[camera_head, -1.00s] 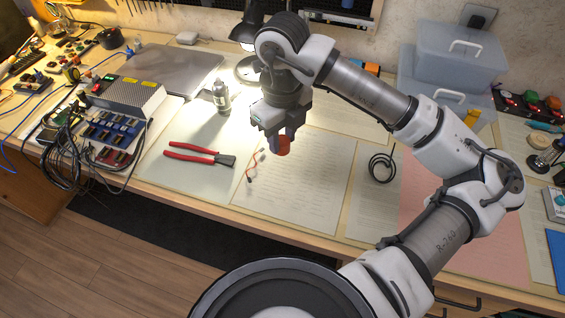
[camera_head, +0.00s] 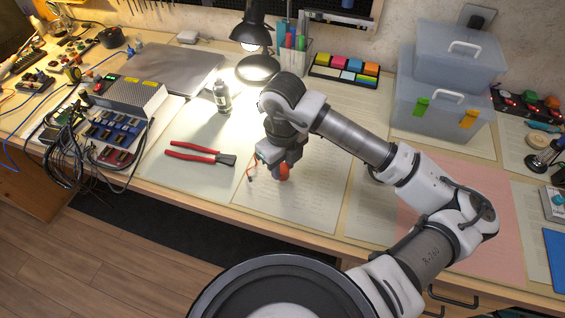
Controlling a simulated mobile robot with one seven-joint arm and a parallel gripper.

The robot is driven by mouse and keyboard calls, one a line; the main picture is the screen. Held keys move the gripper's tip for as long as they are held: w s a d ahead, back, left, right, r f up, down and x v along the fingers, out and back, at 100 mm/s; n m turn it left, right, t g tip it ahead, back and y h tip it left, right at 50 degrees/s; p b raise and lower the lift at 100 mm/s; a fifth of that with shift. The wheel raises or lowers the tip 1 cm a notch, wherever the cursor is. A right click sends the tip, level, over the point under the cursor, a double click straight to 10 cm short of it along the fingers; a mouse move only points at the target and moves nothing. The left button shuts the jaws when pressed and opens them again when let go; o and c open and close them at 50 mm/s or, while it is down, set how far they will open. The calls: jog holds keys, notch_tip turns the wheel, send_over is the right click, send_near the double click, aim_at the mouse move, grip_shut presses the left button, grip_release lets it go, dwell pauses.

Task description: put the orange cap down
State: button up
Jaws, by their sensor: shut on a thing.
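The orange cap (camera_head: 284,173) is at the tip of my gripper (camera_head: 281,168), near the middle of the worktable. My gripper points down and is shut on the cap. The cap is low over a paper sheet (camera_head: 300,205); I cannot tell whether it touches the sheet. My gripper's body hides part of the cap's upper side.
Red-handled pliers (camera_head: 200,153) lie to the left, with a small wire piece (camera_head: 250,172) just left of the cap. Clear plastic boxes (camera_head: 440,105) stand at the back right. The sheet's front part is clear.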

aim_at(282, 168)
jog(key=shift+f, duration=0.15)
jog(key=o, duration=0.9)
jog(key=shift+o, duration=0.2)
notch_tip(282, 168, up, 12)
jog(key=b, duration=0.1)
jog(key=shift+r+b, duration=0.2)
jog(key=shift+b, duration=0.1)
